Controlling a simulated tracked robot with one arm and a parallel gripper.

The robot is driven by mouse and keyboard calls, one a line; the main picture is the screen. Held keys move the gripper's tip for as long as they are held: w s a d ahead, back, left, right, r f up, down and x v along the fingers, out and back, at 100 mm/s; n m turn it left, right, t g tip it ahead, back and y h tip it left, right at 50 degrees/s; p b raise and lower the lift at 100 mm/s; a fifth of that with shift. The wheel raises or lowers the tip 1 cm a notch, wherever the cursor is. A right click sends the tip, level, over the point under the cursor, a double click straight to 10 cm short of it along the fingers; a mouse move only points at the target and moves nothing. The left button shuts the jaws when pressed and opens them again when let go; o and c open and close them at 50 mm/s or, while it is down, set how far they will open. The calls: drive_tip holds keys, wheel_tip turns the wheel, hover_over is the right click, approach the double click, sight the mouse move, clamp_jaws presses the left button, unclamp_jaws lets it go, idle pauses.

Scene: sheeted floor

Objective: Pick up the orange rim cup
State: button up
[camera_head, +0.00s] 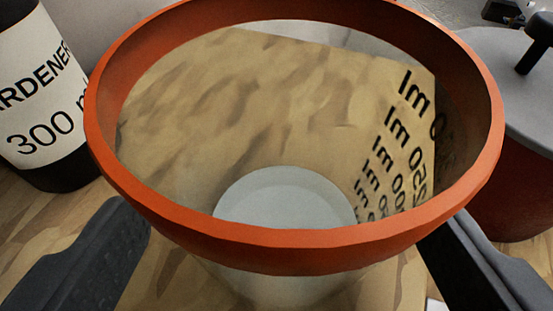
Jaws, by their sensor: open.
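The orange rim cup (295,247) fills the middle of the view, upright and seen from above at an angle. It has a wide orange rim, a clear see-through body and a pale round bottom. Measuring marks in ml show mirrored through its right wall. My gripper (290,262) is open, with one dark finger at the lower left and one at the lower right, on either side of the cup. Both fingers sit just below the rim's level in the picture. Whether either finger touches the cup I cannot tell.
A dark bottle (45,100) with a white label reading 300 stands at the left, close to the rim. A red pot with a grey lid (510,95) and black knob stands at the right, close to the right finger. The floor sheet (30,225) is brown and patterned.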

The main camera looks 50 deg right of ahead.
drive_tip(key=shift+x, duration=1.05)
drive_tip(key=c, duration=1.1)
drive_tip(key=shift+r, duration=0.15)
